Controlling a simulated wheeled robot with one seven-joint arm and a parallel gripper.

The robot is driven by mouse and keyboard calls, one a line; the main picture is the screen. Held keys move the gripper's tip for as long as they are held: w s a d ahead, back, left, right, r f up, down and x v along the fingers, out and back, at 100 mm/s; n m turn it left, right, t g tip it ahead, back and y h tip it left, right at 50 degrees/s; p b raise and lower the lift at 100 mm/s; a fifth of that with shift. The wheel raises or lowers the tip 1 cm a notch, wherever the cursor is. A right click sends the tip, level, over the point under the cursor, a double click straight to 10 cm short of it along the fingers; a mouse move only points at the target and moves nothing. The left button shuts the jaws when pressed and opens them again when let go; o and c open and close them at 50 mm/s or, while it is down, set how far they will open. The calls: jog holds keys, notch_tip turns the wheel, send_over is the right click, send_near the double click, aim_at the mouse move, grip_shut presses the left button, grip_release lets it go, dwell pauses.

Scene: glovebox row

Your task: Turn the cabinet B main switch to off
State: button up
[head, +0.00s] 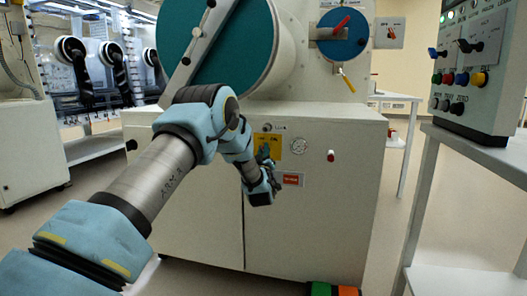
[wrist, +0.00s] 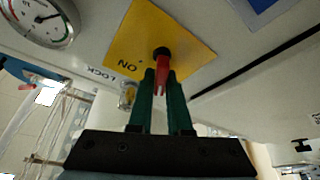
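The main switch has a yellow plate that shows in the head view (head: 270,140) on the white cabinet front, and in the wrist view (wrist: 135,42). The word ON is printed on the plate. The red switch handle (wrist: 162,62) with a dark hub sticks out from it. My gripper (wrist: 161,80) has its two green fingers close on either side of the handle, with little or no gap. In the head view my gripper (head: 268,163) is in front of the plate and hides its lower part and the handle.
A round gauge (head: 299,146) and a red knob (head: 331,156) are right of the plate. A control panel (head: 470,70) stands on a table at the right. The floor in between is open.

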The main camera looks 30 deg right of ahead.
jog(key=o, duration=0.4)
jog(key=v, duration=1.1)
jog(key=shift+p, duration=0.35)
jog(key=shift+w, duration=0.1)
